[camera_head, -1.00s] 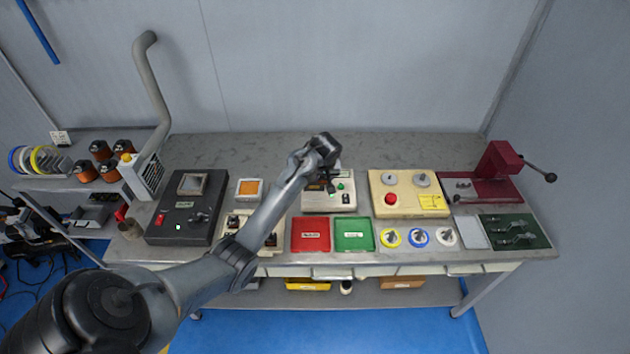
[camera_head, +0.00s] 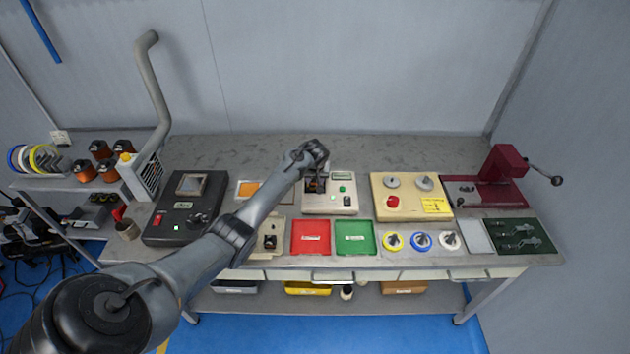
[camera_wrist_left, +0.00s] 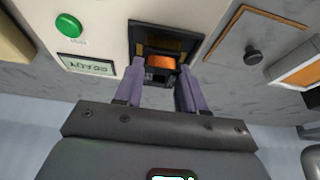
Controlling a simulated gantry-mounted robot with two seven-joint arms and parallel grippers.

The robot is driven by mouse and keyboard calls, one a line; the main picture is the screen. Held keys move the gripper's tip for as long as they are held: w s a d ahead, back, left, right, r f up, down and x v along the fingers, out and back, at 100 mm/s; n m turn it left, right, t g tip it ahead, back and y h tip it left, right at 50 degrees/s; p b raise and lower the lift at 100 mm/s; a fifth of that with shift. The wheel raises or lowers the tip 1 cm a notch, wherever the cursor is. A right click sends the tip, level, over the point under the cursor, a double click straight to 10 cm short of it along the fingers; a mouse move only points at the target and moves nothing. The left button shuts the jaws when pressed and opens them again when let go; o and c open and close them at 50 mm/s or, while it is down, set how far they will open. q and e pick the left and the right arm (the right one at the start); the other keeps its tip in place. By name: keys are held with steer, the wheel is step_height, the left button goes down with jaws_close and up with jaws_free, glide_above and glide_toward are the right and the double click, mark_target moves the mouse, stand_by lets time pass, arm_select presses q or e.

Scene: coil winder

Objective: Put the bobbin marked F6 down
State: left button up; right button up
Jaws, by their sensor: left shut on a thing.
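My left gripper (camera_head: 315,183) is over the left part of a cream box (camera_head: 343,203) with a green button and a small display. In the left wrist view the fingers of my left gripper (camera_wrist_left: 160,88) are shut on a black bobbin (camera_wrist_left: 160,75) with an orange copper winding (camera_wrist_left: 160,62). The bobbin is at a dark square recess (camera_wrist_left: 168,40) in the box's top. I cannot tell whether it rests on the recess floor. No F6 mark can be read. My right gripper is not in view.
A red tray (camera_head: 311,238) and a green tray (camera_head: 355,238) lie in front of the box. A yellow-cream unit (camera_head: 408,207) with a red button stands right. A dark machine (camera_head: 170,228) stands left. My left arm hides part of the bench between.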

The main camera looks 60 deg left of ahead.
arm_select(q)
steer(key=shift+f, duration=0.2)
steer(key=shift+f, duration=0.15)
steer(key=o, duration=1)
steer(key=shift+o, duration=0.2)
